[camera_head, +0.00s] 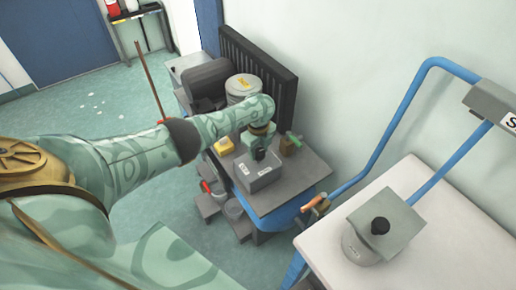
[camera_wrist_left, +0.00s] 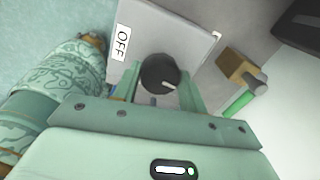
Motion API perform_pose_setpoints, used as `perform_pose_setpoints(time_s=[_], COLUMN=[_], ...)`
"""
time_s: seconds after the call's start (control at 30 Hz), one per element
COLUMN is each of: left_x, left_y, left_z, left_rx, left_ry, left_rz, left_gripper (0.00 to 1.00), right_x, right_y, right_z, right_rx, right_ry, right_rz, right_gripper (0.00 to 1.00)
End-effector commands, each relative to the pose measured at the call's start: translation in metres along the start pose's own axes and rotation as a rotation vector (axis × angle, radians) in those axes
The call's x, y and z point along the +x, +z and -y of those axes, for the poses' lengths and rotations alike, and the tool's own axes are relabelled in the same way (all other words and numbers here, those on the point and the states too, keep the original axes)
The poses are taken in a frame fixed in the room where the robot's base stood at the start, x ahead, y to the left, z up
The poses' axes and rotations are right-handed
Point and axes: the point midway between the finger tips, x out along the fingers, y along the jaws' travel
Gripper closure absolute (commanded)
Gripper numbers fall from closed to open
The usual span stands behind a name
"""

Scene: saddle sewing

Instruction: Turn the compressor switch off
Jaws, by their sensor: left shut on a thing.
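The compressor switch is a grey box (camera_head: 260,181) on the dark bench top, with white labels on it. My left gripper (camera_head: 260,152) reaches down onto the box from above. In the left wrist view its fingers (camera_wrist_left: 160,88) are on both sides of the knob and shut on it. The fingers hide part of the box top. My right gripper is not in view.
A brass fitting with a green handle (camera_head: 291,143) stands close to the right of the switch box. A yellow block (camera_head: 224,145) and a grey canister (camera_head: 243,88) are nearby.

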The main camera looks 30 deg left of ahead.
Motion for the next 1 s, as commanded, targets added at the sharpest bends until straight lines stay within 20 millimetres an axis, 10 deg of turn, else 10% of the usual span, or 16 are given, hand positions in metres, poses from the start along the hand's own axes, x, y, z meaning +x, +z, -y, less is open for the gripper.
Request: perform_pose_setpoints(time_s=[0.77, 0.8, 0.87, 1.0], left_x=[-0.0004, -0.0004, -0.0004, -0.0003], left_y=[0.001, 0.0011, 0.001, 0.0007], left_z=[0.0001, 0.0001, 0.0001, 0.0001], left_rx=[-0.111, -0.111, -0.111, -0.11], left_ry=[-0.001, -0.001, -0.001, -0.001], left_rz=[0.002, 0.002, 0.001, 0.001], left_gripper=[0.81, 0.55, 0.38, 0.36], right_x=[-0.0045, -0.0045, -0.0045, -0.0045], right_y=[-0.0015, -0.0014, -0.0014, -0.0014], right_z=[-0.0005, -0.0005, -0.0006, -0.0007], right_rx=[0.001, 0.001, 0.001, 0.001], right_ry=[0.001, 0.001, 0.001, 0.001], right_rz=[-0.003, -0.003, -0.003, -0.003], right_gripper=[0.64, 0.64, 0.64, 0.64])
